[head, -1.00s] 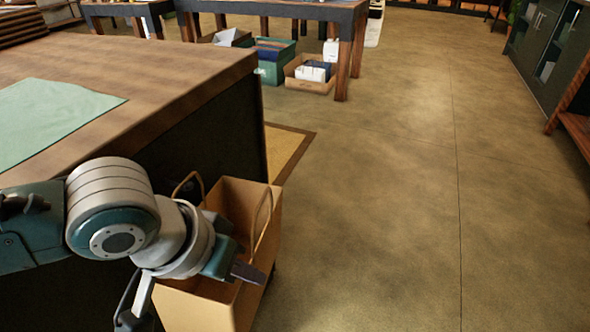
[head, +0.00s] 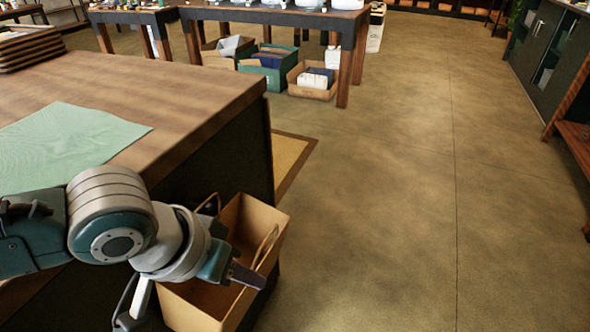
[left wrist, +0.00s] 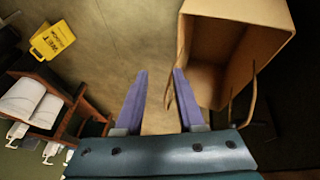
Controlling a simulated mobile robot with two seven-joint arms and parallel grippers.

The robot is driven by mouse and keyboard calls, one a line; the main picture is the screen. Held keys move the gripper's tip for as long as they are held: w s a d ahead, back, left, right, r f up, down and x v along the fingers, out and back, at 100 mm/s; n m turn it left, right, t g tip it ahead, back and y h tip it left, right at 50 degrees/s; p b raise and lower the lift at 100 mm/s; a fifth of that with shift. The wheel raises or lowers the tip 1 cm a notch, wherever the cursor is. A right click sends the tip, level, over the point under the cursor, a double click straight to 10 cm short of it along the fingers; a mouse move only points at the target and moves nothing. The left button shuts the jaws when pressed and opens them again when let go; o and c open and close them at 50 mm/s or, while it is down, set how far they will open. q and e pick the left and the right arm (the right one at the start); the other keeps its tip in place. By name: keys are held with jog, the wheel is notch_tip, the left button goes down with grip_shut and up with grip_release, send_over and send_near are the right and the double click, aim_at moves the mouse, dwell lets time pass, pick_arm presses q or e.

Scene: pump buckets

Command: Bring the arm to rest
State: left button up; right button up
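My left gripper (head: 245,275) reaches in from the left in the head view, over the near part of an open brown paper bag (head: 190,305). In the left wrist view the left gripper's (left wrist: 159,88) two purple-grey fingers are spread apart with nothing between them. The bag (left wrist: 240,50) shows at the upper right there, its inside looking empty, with one handle close to the right finger. I cannot tell whether they touch. My right gripper is in neither view.
A wooden counter (head: 190,85) with a green cloth (head: 70,140) stands at left, close to my arm. Behind are a table (head: 270,18) and boxes (head: 312,92). A yellow sign (left wrist: 52,40) shows in the left wrist view. The floor (head: 400,200) at right is clear.

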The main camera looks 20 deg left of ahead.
pick_arm(q)
jog(key=s+d+r+m+p, duration=0.1)
jog(key=s+d+r+p, duration=0.25)
jog(key=r, duration=0.35)
jog(key=s+d+r+m+p, duration=0.1)
jog(key=s+d+r+p, duration=0.1)
jog(key=s+r+p, duration=0.4)
jog(key=s+a+r+y+p, duration=0.1)
jog(key=s+a+r+p, duration=0.25)
jog(key=r, duration=0.35)
jog(key=s+a+r+y+p, duration=0.1)
jog(key=s+a+r+p, duration=0.2)
jog(key=a+r, duration=0.3)
notch_tip(320, 180, up, 36)
jog(key=d+p, duration=0.1)
jog(key=p, duration=3.4)
jog(key=shift+w+d+r+g, duration=0.2)
jog(key=shift+g, duration=0.2)
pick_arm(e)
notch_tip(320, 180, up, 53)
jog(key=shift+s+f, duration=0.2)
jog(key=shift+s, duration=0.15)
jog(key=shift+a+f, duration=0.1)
pick_arm(q)
jog(key=shift+s, duration=0.1)
